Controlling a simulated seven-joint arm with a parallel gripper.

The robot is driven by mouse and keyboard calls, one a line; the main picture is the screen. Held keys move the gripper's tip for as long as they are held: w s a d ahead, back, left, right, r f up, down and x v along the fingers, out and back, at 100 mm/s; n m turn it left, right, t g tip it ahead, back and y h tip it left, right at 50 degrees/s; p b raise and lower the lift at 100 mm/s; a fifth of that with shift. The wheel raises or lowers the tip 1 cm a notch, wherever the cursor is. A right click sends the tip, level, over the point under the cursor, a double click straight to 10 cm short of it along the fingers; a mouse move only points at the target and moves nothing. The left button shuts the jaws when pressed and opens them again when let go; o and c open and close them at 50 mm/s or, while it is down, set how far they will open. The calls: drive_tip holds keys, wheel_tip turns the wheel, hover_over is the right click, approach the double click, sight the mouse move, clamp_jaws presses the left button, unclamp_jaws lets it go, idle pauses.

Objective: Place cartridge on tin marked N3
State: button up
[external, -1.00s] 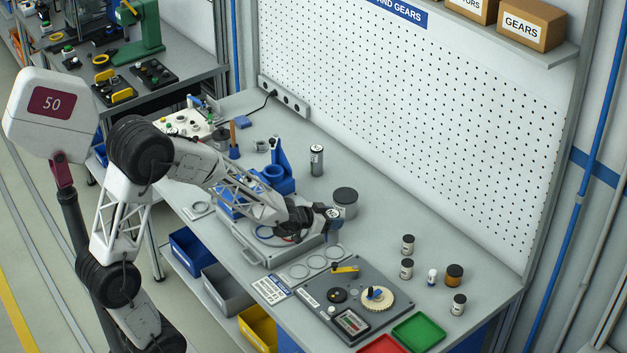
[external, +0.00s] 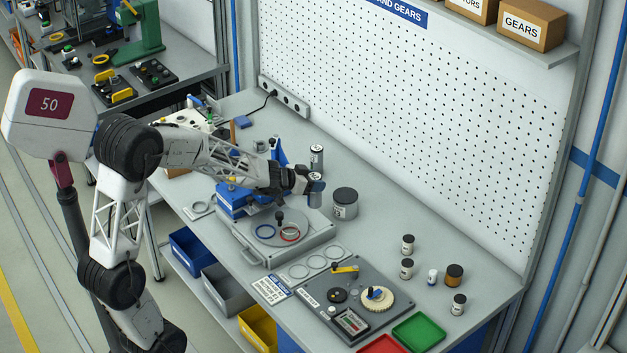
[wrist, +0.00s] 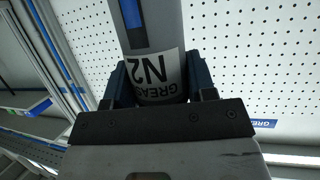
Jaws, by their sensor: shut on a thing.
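My gripper (external: 306,182) is shut on a grey grease cartridge (wrist: 155,35) with a blue stripe. Its white label appears to read GREASE N2, upside down in the wrist view. In the external view the held cartridge (external: 315,190) is upright above the bench, left of a grey tin (external: 345,208) with a dark lid. The tin has a pale label too small to read. Another cartridge (external: 316,157) stands on the bench behind my gripper. My gripper and the held cartridge are apart from the tin.
A grey plate fixture (external: 245,251) with rings and a black knob is in front of my gripper, beside a blue stand (external: 232,207). Several small jars (external: 407,243) stand at the right. The bench between tin and jars is clear. A pegboard (external: 420,130) rises behind.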

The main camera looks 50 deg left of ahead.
drive_tip(key=shift+w, duration=0.1)
drive_tip(key=w+a+f, duration=0.1)
drive_tip(key=w+a, duration=0.1)
drive_tip(key=w, duration=1.2)
drive_tip(key=shift+w+a+f, duration=0.2)
drive_tip(key=shift+w+a, duration=0.15)
drive_tip(key=shift+w, duration=0.05)
drive_tip(key=shift+w, duration=0.1)
drive_tip(key=shift+w+f, duration=0.15)
drive_tip(key=shift+f, duration=0.75)
drive_tip(key=shift+w+f, duration=0.15)
drive_tip(key=shift+f, duration=0.75)
drive_tip(key=shift+f, duration=0.2)
drive_tip(key=o, duration=1)
drive_tip(key=shift+r, duration=0.2)
